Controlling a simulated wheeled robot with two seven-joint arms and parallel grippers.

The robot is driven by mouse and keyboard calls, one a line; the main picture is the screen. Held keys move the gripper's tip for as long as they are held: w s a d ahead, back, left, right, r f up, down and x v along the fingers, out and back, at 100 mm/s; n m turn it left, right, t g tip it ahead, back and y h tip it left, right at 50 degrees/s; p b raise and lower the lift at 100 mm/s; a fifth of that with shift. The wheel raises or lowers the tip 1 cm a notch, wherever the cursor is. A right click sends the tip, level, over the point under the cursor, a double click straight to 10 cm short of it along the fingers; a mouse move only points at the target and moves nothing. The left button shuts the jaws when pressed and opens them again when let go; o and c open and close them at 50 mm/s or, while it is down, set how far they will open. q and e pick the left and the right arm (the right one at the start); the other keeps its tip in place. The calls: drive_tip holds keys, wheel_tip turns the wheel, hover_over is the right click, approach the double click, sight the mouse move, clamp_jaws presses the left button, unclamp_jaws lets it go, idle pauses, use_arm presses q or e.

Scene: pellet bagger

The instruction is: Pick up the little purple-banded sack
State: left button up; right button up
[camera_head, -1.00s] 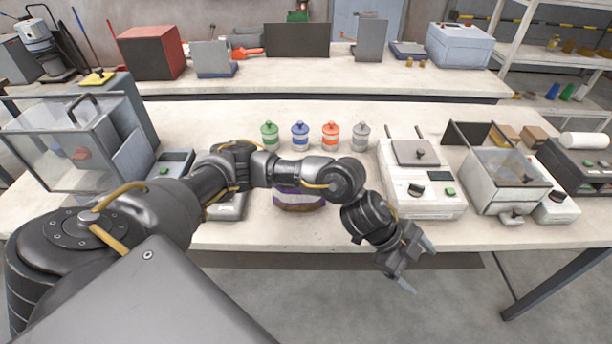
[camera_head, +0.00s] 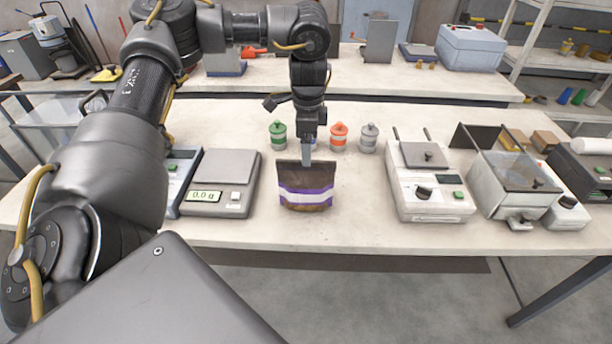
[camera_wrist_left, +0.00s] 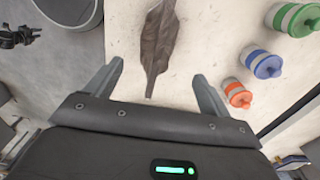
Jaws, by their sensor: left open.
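The little purple-banded sack (camera_head: 306,198) stands on the front part of the bench. It is dark brown with a purple and white band. In the left wrist view its narrow brown top (camera_wrist_left: 160,45) lies ahead of and between the fingers. My left gripper (camera_head: 307,152) points down at the sack's top edge, just above or behind it. In the left wrist view the left gripper (camera_wrist_left: 158,72) has its two fingers wide apart, with nothing held. I cannot tell whether a finger touches the sack. My right gripper is not in view.
A scale (camera_head: 220,180) reading 0.0 g stands left of the sack. Behind the sack are green (camera_head: 278,136), orange (camera_head: 339,136) and grey (camera_head: 369,138) lidded jars; a blue jar (camera_wrist_left: 262,64) is mostly hidden in the head view. A white machine (camera_head: 430,185) stands to the right.

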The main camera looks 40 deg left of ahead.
sight(306, 173)
use_arm(q)
wheel_tip(306, 173, down, 5)
drive_tip(key=shift+r, duration=0.2)
drive_tip(key=shift+s+f, duration=0.15)
drive_tip(key=shift+f, duration=0.3)
wheel_tip(306, 173, down, 4)
drive_tip(key=shift+s+f, duration=0.15)
drive_tip(key=shift+c, duration=1)
drive_tip(key=c, duration=1.3)
drive_tip(key=shift+r, duration=0.2)
